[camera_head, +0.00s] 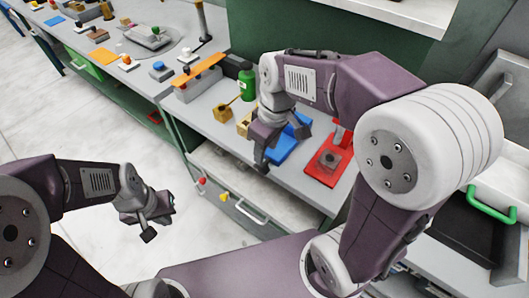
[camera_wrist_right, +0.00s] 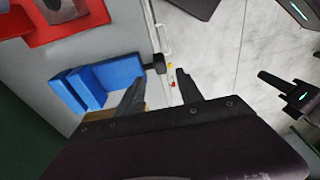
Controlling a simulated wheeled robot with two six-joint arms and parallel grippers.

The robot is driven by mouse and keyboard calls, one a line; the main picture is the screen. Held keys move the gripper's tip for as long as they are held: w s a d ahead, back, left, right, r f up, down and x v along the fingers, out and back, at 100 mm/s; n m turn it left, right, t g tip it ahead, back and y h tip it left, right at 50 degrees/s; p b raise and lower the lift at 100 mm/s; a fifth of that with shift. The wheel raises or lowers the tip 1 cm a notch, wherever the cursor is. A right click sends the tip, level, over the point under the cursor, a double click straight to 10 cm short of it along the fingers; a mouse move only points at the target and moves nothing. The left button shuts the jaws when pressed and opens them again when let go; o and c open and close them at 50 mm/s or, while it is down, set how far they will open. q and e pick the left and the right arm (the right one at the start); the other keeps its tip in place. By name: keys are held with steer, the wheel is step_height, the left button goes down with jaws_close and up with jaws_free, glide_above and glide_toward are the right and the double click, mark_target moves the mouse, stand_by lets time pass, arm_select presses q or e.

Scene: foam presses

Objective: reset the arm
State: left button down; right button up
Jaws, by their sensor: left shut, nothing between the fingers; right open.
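My right arm reaches over the grey workbench from the right. Its gripper (camera_head: 280,148) is open, pointing down in front of the blue block (camera_head: 283,146). In the right wrist view the two dark fingers of the right gripper (camera_wrist_right: 158,92) stand apart with nothing between them. The blue block (camera_wrist_right: 95,82) lies to the left of the fingers there. My left gripper (camera_head: 158,216) hangs over the pale floor at the lower left, clear of the bench, and is shut and empty.
A drawer with a white handle (camera_head: 252,212) is below. Floor around the left gripper is free.

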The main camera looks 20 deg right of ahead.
stand_by(0.4)
steer(key=s+d+f+m+p, duration=0.1)
steer(key=s+d+m+p, duration=0.1)
steer(key=s+d+f+m+p, duration=0.2)
steer(key=m, duration=0.1)
steer(key=s+d+f+m+p, duration=0.2)
steer(key=m, duration=0.1)
steer(key=shift+s+f+h, duration=0.25)
steer(key=shift+s+h, duration=0.1)
steer(key=shift+h, duration=0.05)
stand_by(0.6)
